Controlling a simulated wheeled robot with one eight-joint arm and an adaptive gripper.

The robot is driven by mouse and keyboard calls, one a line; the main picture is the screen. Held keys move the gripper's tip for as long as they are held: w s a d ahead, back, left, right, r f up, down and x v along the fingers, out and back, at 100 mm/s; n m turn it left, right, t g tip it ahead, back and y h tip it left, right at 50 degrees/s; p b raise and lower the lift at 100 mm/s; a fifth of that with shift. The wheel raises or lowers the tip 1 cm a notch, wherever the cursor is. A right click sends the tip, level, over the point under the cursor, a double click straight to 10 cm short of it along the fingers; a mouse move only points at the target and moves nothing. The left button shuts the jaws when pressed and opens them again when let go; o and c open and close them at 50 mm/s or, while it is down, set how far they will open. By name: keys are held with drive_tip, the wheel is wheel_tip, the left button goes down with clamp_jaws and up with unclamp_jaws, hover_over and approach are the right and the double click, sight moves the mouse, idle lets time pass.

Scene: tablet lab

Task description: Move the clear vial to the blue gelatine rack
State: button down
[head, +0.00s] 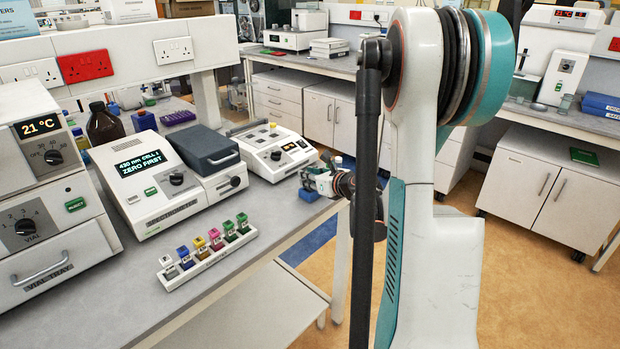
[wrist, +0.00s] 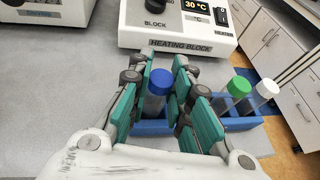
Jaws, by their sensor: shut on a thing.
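My gripper (wrist: 165,100) has its teal fingers closed on either side of a clear vial (wrist: 154,104) with a blue cap. The vial looks upright. Its lower end is at a blue rack (wrist: 150,128), and I cannot tell whether it is seated in a hole or held just above. The rack's right part, beyond my right finger, has a green-capped vial (wrist: 237,92) and a white-capped vial (wrist: 262,95) in it. In the head view my gripper (head: 318,181) is small at the bench's right end, by the blue rack (head: 308,194), and the held vial is not clear there.
The heating block (head: 268,150) stands just behind the rack. The spectrometer (head: 176,170) and a white rack of colour-capped bottles (head: 208,258) are to the left. The bench's edge is close to the right of the rack. Bare bench lies left of my gripper.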

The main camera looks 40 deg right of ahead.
drive_tip(key=c, duration=1.5)
unclamp_jaws()
drive_tip(key=shift+o, duration=0.2)
drive_tip(key=shift+r, duration=0.1)
drive_tip(key=p+v, duration=0.3)
drive_tip(key=v, duration=0.9)
drive_tip(key=shift+p, duration=0.4)
